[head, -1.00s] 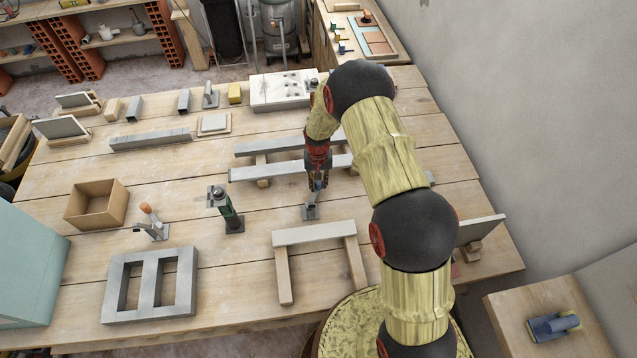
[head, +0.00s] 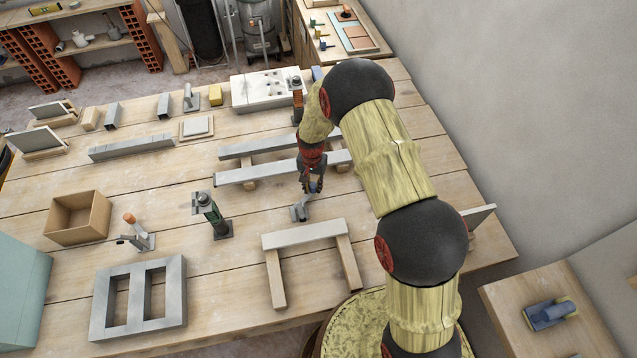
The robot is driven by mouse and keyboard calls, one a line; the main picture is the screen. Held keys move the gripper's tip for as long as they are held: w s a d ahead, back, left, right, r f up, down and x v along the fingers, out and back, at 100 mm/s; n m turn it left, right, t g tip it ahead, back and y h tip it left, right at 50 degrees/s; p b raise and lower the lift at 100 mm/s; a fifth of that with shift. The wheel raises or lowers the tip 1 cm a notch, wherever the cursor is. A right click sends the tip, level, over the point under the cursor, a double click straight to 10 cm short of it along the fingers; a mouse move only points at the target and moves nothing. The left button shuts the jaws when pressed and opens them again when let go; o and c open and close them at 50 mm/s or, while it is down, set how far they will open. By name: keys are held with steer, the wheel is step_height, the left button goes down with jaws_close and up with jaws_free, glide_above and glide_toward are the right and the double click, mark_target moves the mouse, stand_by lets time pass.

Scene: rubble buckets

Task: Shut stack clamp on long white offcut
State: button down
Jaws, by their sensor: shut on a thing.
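My gripper (head: 312,188) points down at the middle of the bench, shut on what looks like the lever of a small grey clamp (head: 299,213). The fingers partly hide the lever. The clamp's base stands on the bench just below the fingers. Two long pale bars, a rear one (head: 240,150) and a front one (head: 235,176), lie on wooden battens behind the gripper, partly hidden by my arm. Another pale bar (head: 305,234) rests across two battens in front of the clamp. I cannot tell which bar is the offcut, or whether the clamp touches one.
A white block (head: 258,92) sits at the back.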

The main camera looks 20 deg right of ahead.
steer(key=s+m, duration=0.1)
steer(key=s+d+m, duration=0.1)
steer(key=m, duration=0.1)
steer(key=shift+s+m+b, duration=0.15)
steer(key=shift+m+b, duration=0.15)
steer(key=shift+s+d+m, duration=0.15)
steer(key=shift+s+m, duration=0.95)
steer(key=shift+m, duration=0.5)
steer(key=shift+s, duration=0.15)
steer(key=c, duration=1.6)
jaws_free()
steer(key=shift+o, duration=0.2)
step_height(320, 180, up, 12)
